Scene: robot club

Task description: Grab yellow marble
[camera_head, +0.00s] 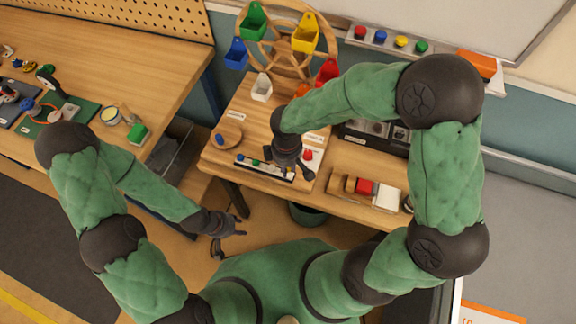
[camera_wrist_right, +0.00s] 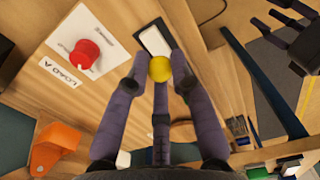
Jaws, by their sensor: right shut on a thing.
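The yellow marble (camera_wrist_right: 159,68) is held between the fingertips of my right gripper (camera_wrist_right: 160,72) in the right wrist view. The fingers are shut on it, close to the end of a black-and-white marble strip (camera_wrist_right: 153,38). I cannot tell whether the marble still touches the strip. In the head view my right gripper (camera_head: 290,172) is over the strip (camera_head: 248,163), and the yellow marble is hidden. Blue and green marbles show on the strip to its left. My left gripper (camera_head: 226,238) is open and empty, low in front of the table.
A red button (camera_wrist_right: 84,55) on a white plate is beside the strip. A wooden wheel with coloured buckets (camera_head: 281,45) stands at the back of the table. A round wooden dish (camera_head: 228,133) is at the left.

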